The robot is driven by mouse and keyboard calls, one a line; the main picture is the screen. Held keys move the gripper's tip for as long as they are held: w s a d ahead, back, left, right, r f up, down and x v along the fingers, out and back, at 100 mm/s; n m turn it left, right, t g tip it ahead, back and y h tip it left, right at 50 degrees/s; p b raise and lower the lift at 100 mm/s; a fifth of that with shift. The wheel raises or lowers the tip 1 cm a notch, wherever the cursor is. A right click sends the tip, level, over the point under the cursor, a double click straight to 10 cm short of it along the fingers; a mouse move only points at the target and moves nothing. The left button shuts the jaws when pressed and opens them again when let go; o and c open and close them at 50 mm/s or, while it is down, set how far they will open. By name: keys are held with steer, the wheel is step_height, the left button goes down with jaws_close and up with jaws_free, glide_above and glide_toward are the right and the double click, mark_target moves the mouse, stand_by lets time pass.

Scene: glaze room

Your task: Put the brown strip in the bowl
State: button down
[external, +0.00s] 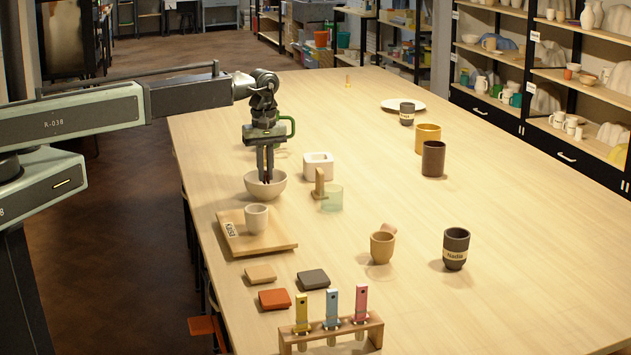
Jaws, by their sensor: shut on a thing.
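A pale grey bowl (282,187) stands on the long wooden table, left of its middle. My gripper (266,178) points straight down over the bowl, with its fingertips at or just inside the rim. It is shut on a narrow dark brown piece, which looks like the brown strip; the fingers cover most of it. The bowl's near wall hides its inside, so I cannot tell whether the strip touches the bottom.
A wooden tray (284,246) with a pale cup (256,219) lies just in front of the bowl. A white block-shaped holder (318,166), a wooden stand (319,184) and a greenish glass (332,198) are close on the right. A rack (331,333) holds coloured strips.

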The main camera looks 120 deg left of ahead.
mark_target(266, 173)
steer(key=c, duration=1.4)
jaws_free()
step_height(266, 173, up, 8)
steer(key=p, duration=0.7)
steer(key=shift+f, duration=0.5)
